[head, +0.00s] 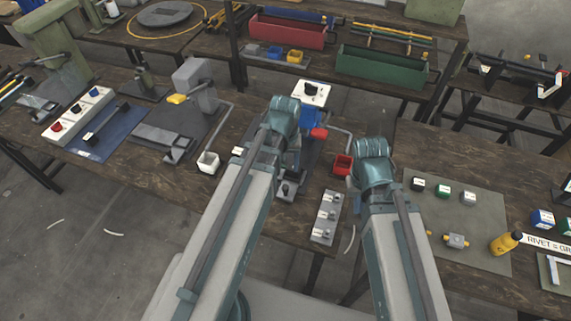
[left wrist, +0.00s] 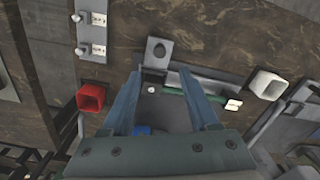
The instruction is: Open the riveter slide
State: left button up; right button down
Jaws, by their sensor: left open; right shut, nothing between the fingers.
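The riveter stands behind my left arm in the head view, mostly hidden; its blue part (head: 308,122) and a red part (head: 318,133) show. In the left wrist view my left gripper (left wrist: 160,78) is open above the riveter's front. A dark block (left wrist: 155,77), a small white knob (left wrist: 152,89) and a green strip (left wrist: 176,91) lie between or below its fingers. Contact cannot be told. My right gripper (head: 356,186) is shut and empty, largely hidden by its wrist.
A red bin (head: 343,165) stands right of the riveter and a white bin (head: 208,162) left of it. A switch panel (head: 326,216) lies near the table edge. A grey press (head: 196,85) stands further left. A mat (head: 480,250) with small parts lies at right.

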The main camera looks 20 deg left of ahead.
pick_arm(q)
notch_tip(320, 180, up, 3)
jog(key=shift+p, duration=0.95)
pick_arm(e)
notch_tip(320, 180, up, 3)
pick_arm(q)
jog(key=s+d+f+m+y+b, duration=0.1)
jog(key=s+d+f+m+b, duration=0.1)
jog(key=s+d+m, duration=0.5)
jog(key=d, duration=0.4)
jog(key=shift+s+f+b, duration=0.2)
jog(key=shift+s+b, duration=0.05)
jog(key=shift+b, duration=0.05)
pick_arm(e)
notch_tip(320, 180, down, 3)
jog(key=shift+r, duration=0.2)
dwell(0.6)
